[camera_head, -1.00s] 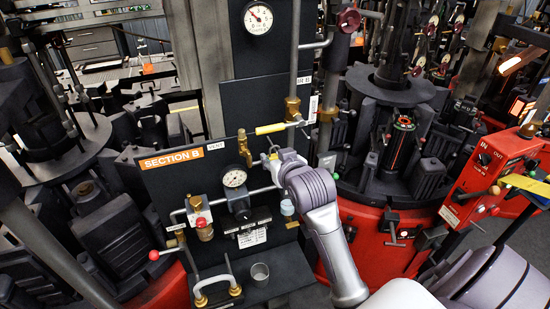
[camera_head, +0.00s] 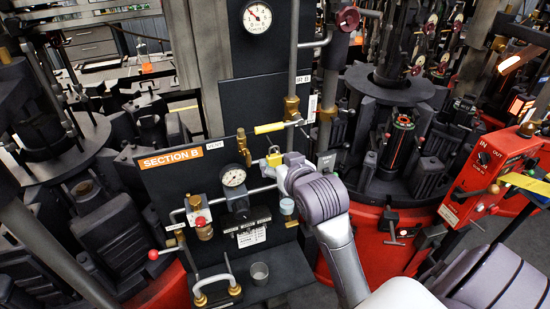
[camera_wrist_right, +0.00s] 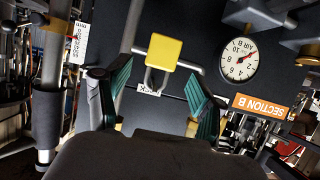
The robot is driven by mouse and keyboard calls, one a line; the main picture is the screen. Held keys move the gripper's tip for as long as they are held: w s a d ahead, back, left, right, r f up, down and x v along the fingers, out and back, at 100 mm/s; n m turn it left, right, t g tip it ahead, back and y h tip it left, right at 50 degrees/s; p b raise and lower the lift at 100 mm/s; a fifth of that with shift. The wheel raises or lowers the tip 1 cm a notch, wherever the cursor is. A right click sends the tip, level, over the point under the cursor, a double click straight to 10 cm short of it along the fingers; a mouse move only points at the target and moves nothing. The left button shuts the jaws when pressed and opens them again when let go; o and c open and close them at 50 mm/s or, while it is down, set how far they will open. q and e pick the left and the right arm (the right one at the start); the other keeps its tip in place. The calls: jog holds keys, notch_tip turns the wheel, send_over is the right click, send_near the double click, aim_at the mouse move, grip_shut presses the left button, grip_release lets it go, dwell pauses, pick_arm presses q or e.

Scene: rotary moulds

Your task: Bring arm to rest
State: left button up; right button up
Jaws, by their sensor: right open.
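My right gripper (camera_wrist_right: 158,90) is open in the right wrist view, its two teal-padded fingers apart on either side of a yellow padlock (camera_wrist_right: 164,52). The padlock has a grey shackle and hangs at the panel; neither finger visibly touches it. In the head view the padlock (camera_head: 274,159) shows just beyond my right wrist, below a yellow-handled valve (camera_head: 270,128). My right arm (camera_head: 341,255) reaches up from the lower right, and its wrist hides most of the gripper there. My left gripper is not in view.
The dark SECTION B panel (camera_head: 170,185) carries a small gauge (camera_head: 233,177), pipes and valves close to my right wrist. A small cup (camera_head: 260,272) stands on the ledge below. A red control box (camera_head: 487,165) and red-based mould machine (camera_head: 385,255) stand to the right.

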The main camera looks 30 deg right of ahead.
jog(key=s+a+f+n+g+y, duration=0.2)
jog(key=s+a+f+g, duration=0.35)
jog(key=s+f, duration=0.55)
jog(key=s+a+f+n+g+y, duration=0.1)
jog(key=s+a+f+n+g, duration=0.4)
jog(key=s+f, duration=0.7)
notch_tip(320, 180, down, 31)
jog(key=s+m+b, duration=0.2)
jog(key=s+b, duration=0.1)
jog(key=b, duration=0.5)
jog(key=s+d+f+b, duration=0.1)
jog(key=s+f+b, duration=0.2)
jog(key=s+f, duration=0.5)
jog(key=s+d+f+g+b, duration=0.1)
jog(key=s+f+b, duration=0.2)
jog(key=s+f, duration=0.5)
notch_tip(320, 180, down, 7)
jog(key=shift+f, duration=0.1)
jog(key=shift+s+d+g, duration=0.1)
jog(key=shift+s+g, duration=0.05)
jog(key=shift+g, duration=0.1)
jog(key=shift+c, duration=0.3)
